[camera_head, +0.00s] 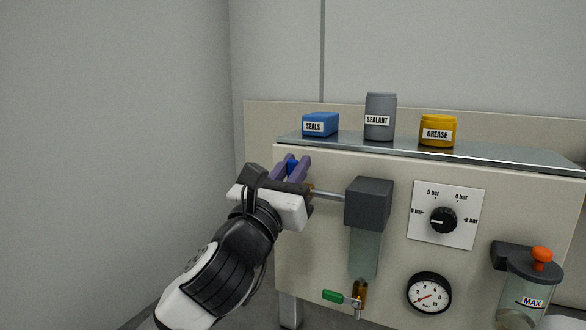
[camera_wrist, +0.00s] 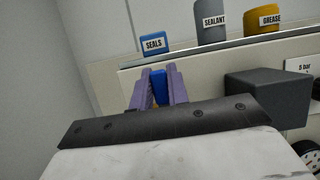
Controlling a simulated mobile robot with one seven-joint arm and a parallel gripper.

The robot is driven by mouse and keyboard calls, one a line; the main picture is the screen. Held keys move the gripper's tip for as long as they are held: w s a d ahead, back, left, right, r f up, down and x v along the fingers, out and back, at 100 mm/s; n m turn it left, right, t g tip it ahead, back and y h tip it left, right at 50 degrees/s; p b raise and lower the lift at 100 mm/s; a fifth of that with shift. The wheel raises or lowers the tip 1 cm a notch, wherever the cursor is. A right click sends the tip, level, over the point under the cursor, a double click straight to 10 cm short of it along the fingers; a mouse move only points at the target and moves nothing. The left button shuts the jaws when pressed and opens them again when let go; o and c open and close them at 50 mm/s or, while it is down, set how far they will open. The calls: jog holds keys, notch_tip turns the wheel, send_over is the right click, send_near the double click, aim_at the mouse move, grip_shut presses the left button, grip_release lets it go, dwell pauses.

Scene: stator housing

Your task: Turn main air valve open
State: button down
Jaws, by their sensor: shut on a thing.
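A blue valve handle (camera_head: 293,167) shows between the purple fingers of my gripper (camera_head: 291,161), at the upper left of the beige panel. In the wrist view the handle (camera_wrist: 159,87) stands upright between the two fingers (camera_wrist: 158,77). My gripper is shut on it. The valve's body is mostly hidden behind my gripper, with a little brass fitting and a metal pipe (camera_head: 329,195) showing to the right of it. No label on the valve is visible.
The pipe runs to a dark grey block (camera_head: 369,203) close to the right of my gripper. A green-handled valve (camera_head: 333,296), a gauge (camera_head: 429,293) and a pressure knob (camera_head: 443,220) sit further off. Seals (camera_head: 320,124), sealant (camera_head: 380,116) and grease (camera_head: 438,131) stand on top. The left is clear.

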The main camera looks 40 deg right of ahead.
jog(key=shift+w+n, duration=0.1)
jog(key=shift+n, duration=0.3)
jog(key=w+a+f+n+t+y, duration=0.1)
jog(key=n+y, duration=0.3)
jog(key=n, duration=0.6)
jog(key=w+f+n+t+y, duration=0.3)
jog(key=n, duration=0.8)
jog(key=shift+a+f+n+y, duration=0.25)
jog(key=shift+a+n+y, duration=0.05)
jog(key=shift+a+y, duration=0.1)
jog(key=shift+f, duration=0.1)
jog(key=c, duration=1.4)
grip_release()
jog(key=shift+o, duration=0.2)
